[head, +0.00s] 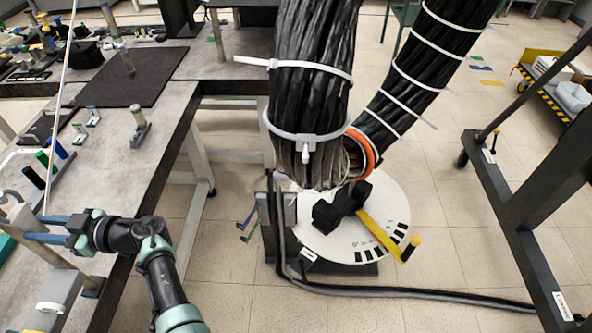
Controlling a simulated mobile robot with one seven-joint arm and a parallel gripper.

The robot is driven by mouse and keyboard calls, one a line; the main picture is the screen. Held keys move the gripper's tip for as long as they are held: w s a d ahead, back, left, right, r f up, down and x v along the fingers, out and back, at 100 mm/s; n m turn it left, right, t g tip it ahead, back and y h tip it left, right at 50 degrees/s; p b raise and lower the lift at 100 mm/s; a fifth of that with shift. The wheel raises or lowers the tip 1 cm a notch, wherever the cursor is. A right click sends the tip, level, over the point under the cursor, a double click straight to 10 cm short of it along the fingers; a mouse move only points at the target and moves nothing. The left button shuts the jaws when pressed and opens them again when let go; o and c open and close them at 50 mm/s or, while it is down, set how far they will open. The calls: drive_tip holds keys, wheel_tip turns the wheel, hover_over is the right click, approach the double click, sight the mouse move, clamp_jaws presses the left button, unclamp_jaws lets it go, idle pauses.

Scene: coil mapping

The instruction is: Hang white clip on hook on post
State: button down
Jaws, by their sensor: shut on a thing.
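My gripper (38,229), with blue fingers, is at the lower left above the grey workbench, pointing left. A long thin white strip (61,110) rises from the fingers to the top of the picture. It looks like the white clip, held between the fingers, but its lower end is too small to make out. A beige post (62,258) leans in the picture from a dark foot up towards the fingertips. A pale piece (17,213) at its top is partly behind the fingers. I cannot tell whether this is the hook, or whether the clip touches it.
Small posts (139,130), coloured cylinders (34,176) and a black mat (127,76) are on the workbench (160,165). Thick black cable bundles (312,85) with white ties hang above a round white plate (340,240). A dark frame (535,205) stands at right. Open floor lies between.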

drive_tip(key=c, duration=0.5)
unclamp_jaws()
drive_tip(key=shift+c, duration=0.2)
